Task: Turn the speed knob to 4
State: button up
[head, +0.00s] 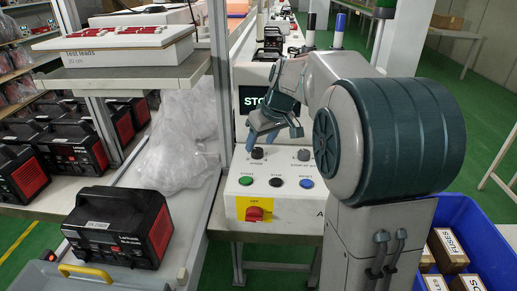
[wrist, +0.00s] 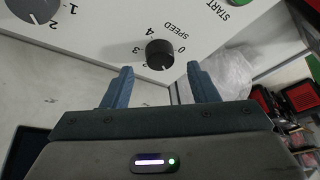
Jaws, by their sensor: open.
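The speed knob (wrist: 160,54) is a small black ribbed knob on the pale control panel. The word SPEED and the numbers 0, 2, 3 and 4 are printed around it; which number its mark points at is too small to tell. In the head view the speed knob (head: 257,153) is at the panel's upper left. My gripper (wrist: 160,68) is open and empty, its blue fingers apart with the knob between and just beyond the tips. In the head view my gripper (head: 274,135) hangs over the panel's top. I cannot tell whether a finger touches the knob.
A second black knob (head: 304,155) with its own numbers sits to the right. A clear plastic bag (head: 180,140) and a metal post (head: 220,80) stand left of the panel.

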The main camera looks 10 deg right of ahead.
aim_at(257, 153)
jog(key=shift+x, duration=1.4)
jog(key=c, duration=1)
